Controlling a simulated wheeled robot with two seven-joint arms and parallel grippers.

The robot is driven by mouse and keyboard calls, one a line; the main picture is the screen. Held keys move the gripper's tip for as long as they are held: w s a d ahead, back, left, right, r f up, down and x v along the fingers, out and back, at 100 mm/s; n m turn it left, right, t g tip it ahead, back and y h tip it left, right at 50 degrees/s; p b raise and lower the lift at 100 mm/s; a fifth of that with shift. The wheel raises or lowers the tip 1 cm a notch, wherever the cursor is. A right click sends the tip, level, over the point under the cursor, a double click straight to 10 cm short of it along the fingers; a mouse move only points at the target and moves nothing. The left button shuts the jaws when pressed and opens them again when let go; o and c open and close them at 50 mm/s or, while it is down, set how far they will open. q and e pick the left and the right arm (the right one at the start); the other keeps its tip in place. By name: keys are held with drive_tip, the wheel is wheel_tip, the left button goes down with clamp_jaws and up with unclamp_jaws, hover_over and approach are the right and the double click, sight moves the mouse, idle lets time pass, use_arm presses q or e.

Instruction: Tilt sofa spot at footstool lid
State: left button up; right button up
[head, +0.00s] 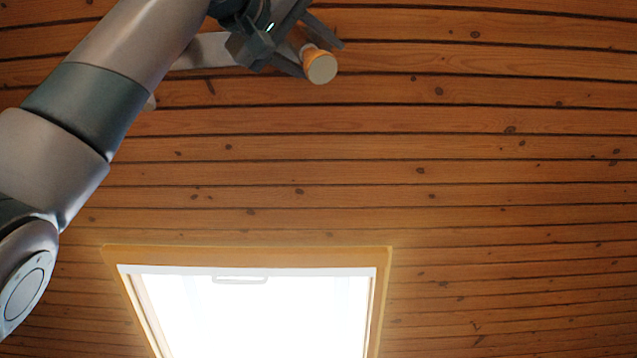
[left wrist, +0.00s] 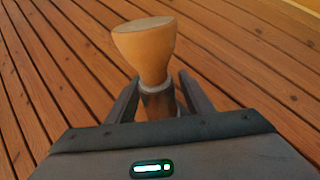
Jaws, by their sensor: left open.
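The spot lamp (head: 321,68) is a small orange-brown head with a flat cream end face, at the top of the head view near the plank surface. In the left wrist view the spot (left wrist: 145,50) is a flared wooden-looking head, narrowing to a light ring and a darker neck. My left gripper (head: 315,58) is open around the spot, with a finger on either side of the neck in the wrist view (left wrist: 160,95). Whether the fingers touch it I cannot tell. The footstool lid and my right gripper are not in view.
A sloped ceiling of brown wooden planks (head: 480,170) fills most of the head view. A bright skylight (head: 255,315) in a wooden frame is at the lower left. A pale bar (head: 205,52) lies behind my left gripper. The right side is clear.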

use_arm(q)
drive_tip(key=shift+s, duration=0.1)
drive_tip(key=shift+c, duration=0.6)
clamp_jaws()
drive_tip(key=shift+w+r+m+t+h+b, duration=0.15)
drive_tip(key=shift+m+t+h+b, duration=0.1)
drive_tip(key=shift+t+h+b, duration=0.25)
drive_tip(key=shift+w+r+m+t+h+b, duration=0.15)
drive_tip(key=shift+m+t+h+b, duration=0.15)
drive_tip(key=shift+t+b, duration=0.3)
drive_tip(key=shift+f, duration=0.1)
drive_tip(key=shift+c, duration=0.9)
unclamp_jaws()
drive_tip(key=o, duration=0.3)
drive_tip(key=shift+w, duration=0.1)
